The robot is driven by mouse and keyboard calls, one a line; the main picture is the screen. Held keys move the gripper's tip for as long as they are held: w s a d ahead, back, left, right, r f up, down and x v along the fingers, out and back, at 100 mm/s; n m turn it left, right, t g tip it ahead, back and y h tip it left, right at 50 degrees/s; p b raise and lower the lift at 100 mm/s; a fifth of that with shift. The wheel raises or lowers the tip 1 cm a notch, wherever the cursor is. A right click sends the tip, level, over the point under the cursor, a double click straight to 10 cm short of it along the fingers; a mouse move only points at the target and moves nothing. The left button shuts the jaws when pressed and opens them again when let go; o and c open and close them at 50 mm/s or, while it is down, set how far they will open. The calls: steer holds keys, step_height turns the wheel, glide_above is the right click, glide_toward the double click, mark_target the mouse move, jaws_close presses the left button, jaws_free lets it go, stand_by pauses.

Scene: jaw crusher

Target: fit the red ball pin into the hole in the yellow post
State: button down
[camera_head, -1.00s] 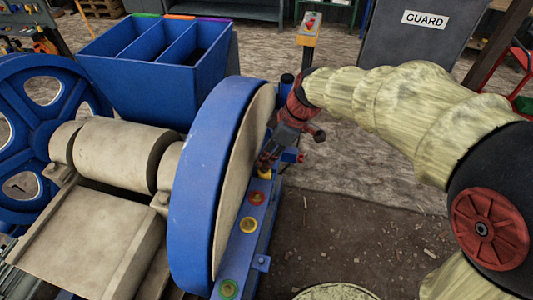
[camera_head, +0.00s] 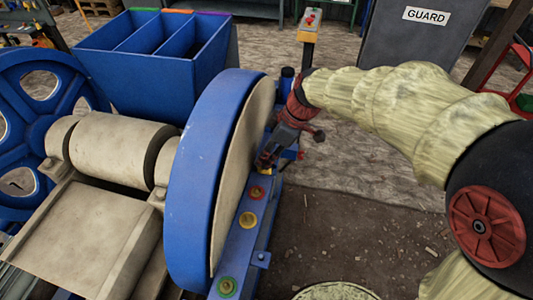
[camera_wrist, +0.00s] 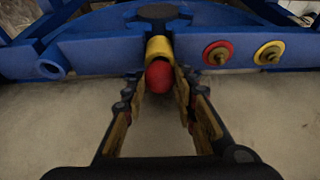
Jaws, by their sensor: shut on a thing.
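The red ball pin (camera_wrist: 159,75) shows in the wrist view as a red ball between my fingertips. My gripper (camera_wrist: 160,84) is shut on it. The yellow post (camera_wrist: 159,47) is straight behind the ball, fixed to the blue frame; the ball overlaps its near end. The pin's shaft and the post's hole are hidden, so I cannot tell how far the shaft is in. In the head view my gripper (camera_head: 266,160) reaches down beside the big wheel, close to the blue rail; the ball is not clearly visible there.
A blue-rimmed wheel (camera_head: 215,175) stands close left of my gripper. Red (camera_head: 256,192), yellow (camera_head: 247,219) and green (camera_head: 227,286) ringed fittings sit along the blue rail (camera_head: 238,250). A blue divided bin (camera_head: 150,75) stands behind. Open floor (camera_head: 350,225) lies to the right.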

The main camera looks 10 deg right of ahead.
steer(key=shift+f, duration=0.3)
steer(key=c, duration=1.3)
jaws_free()
steer(key=shift+c, duration=0.2)
steer(key=v, duration=1.2)
